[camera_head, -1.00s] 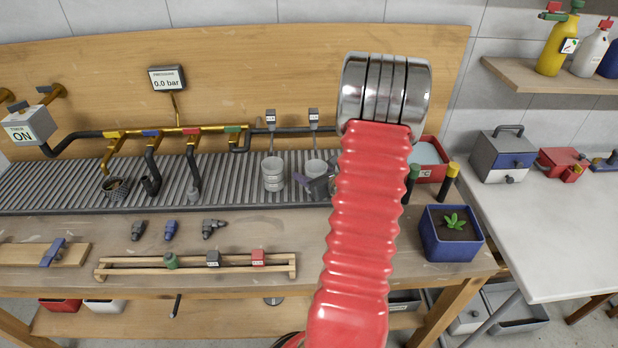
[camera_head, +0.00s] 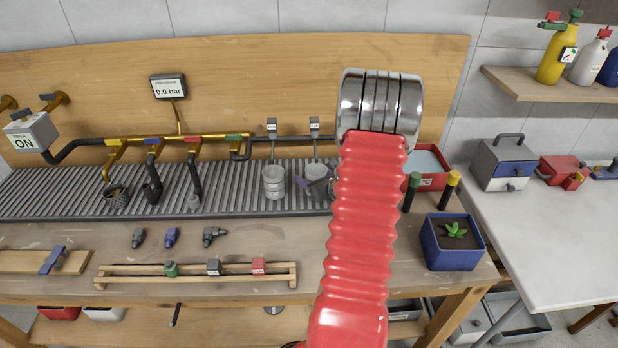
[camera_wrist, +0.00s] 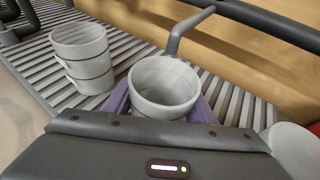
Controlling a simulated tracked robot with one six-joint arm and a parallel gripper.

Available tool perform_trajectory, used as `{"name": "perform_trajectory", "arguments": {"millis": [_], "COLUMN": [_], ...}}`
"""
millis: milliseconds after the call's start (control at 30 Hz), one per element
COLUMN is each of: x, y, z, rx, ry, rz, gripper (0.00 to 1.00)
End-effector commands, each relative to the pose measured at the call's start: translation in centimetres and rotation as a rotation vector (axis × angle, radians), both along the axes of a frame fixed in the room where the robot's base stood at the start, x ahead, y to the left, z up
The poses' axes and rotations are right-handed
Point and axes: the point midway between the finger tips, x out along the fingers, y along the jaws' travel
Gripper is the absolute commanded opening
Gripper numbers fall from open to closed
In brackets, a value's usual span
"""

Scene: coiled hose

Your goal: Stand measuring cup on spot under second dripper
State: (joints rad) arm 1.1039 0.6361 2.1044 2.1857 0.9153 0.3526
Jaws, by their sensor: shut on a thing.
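A pale grey measuring cup (camera_wrist: 163,86) is between the purple fingers of my gripper (camera_wrist: 160,105) in the wrist view. The gripper is shut on it, and the cup is upright at the ribbed drain tray. In the head view the held cup (camera_head: 316,172) is partly covered by the fingers (camera_head: 312,185) and my arm. A second cup (camera_head: 274,181) stands to its left under the first dripper (camera_head: 272,126); it also shows in the wrist view (camera_wrist: 82,55). The second dripper (camera_head: 314,126) is above the held cup. Whether the held cup touches the tray cannot be told.
The ribbed tray (camera_head: 60,190) runs along the back of the bench. A rounded pale object (camera_wrist: 295,148) is at the wrist view's right edge. A blue planter (camera_head: 450,245) stands at the bench's right. A wooden rack (camera_head: 200,282) lies in front.

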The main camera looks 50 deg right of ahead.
Motion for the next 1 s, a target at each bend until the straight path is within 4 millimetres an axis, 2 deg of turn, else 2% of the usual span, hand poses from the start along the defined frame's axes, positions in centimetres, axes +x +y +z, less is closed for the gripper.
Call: {"name": "perform_trajectory", "arguments": {"millis": [33, 67, 333, 733, 1000], "x": [0.0, 0.0, 0.0, -0.1, -1.1], "y": [0.0, 0.0, 0.0, 0.1, 0.4], "z": [0.0, 0.0, 0.0, 0.1, 0.5], "rx": [0.0, 0.0, 0.0, 0.0, -0.001], "ry": [0.0, 0.0, 0.0, 0.0, 0.0], "rz": [0.0, 0.0, 0.0, 0.0, 0.0], "gripper": [0.26, 0.52, 0.71, 0.73, 0.73]}}
